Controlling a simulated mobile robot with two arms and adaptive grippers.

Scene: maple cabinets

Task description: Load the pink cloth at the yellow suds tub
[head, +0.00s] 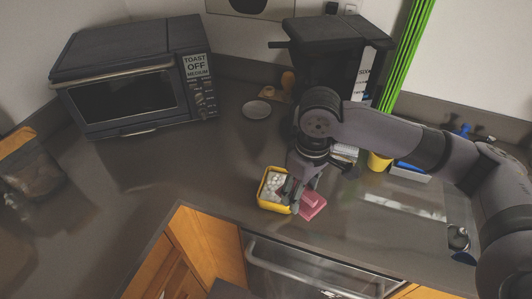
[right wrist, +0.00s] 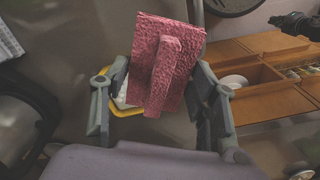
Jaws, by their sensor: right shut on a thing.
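The pink cloth (head: 313,203) is a textured slab with a raised ridge. My right gripper (head: 297,190) is shut on it and holds it over the counter's front part, at the right side of the yellow suds tub (head: 263,201). The tub is a small yellow tray with white suds in it, partly hidden by my gripper. In the right wrist view the cloth (right wrist: 178,80) is at the gripper (right wrist: 160,85), covering much of the tub (right wrist: 124,112). I cannot tell whether the cloth touches the tub's rim. My left gripper is not in view.
A dark toaster oven (head: 130,85) stands at the back left and a black coffee maker (head: 325,60) at the back. A yellow cup (head: 378,162) is to the right. The counter left of the tub is clear.

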